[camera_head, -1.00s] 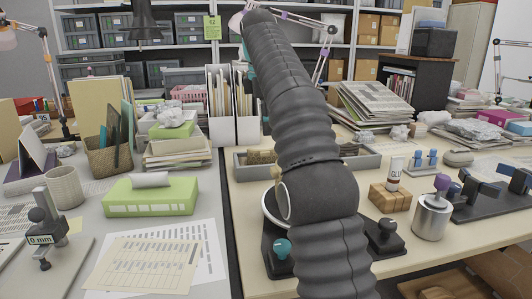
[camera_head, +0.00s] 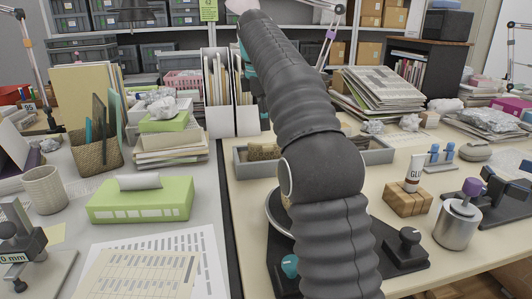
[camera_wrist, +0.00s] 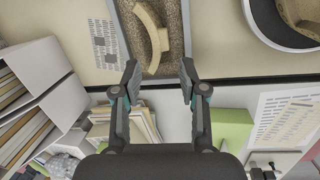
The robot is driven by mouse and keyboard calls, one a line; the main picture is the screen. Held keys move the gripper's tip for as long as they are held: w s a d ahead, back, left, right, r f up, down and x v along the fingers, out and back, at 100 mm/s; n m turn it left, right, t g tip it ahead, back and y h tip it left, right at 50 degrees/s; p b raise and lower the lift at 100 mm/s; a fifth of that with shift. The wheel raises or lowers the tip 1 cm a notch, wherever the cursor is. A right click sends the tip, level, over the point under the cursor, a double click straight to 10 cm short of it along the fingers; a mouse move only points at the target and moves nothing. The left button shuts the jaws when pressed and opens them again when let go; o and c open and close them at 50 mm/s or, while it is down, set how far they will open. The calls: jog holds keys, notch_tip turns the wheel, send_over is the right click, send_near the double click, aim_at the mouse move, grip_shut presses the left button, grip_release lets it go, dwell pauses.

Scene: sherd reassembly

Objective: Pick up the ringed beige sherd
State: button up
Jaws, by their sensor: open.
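In the wrist view a beige curved sherd (camera_wrist: 153,38) lies on brown granular fill in a grey tray (camera_wrist: 186,25). I cannot make out rings on it. My gripper (camera_wrist: 159,76) is open and empty. Its fingertips show on either side of the sherd's lower end, and I cannot tell the height between them. In the head view the tray (camera_head: 240,168) stands on the beige table, partly hidden behind my arm. Brown fill shows in it, and the sherd cannot be picked out there.
A white file holder (camera_wrist: 35,85) stands left of my gripper in the wrist view. A round stand (camera_wrist: 262,20) with brownish pieces is at upper right. A green box (camera_head: 140,200), a glue tube (camera_head: 414,172) on a wooden block and a metal canister (camera_head: 458,224) stand around.

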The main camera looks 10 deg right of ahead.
aim_at(267, 145)
jog(key=f, duration=0.3)
jog(key=w+f, duration=0.1)
jog(key=f, duration=0.2)
jog(key=d+f, duration=0.1)
jog(key=f, duration=0.2)
jog(key=shift+w+f, duration=0.15)
jog(key=shift+f, duration=0.1)
jog(key=c, duration=0.7)
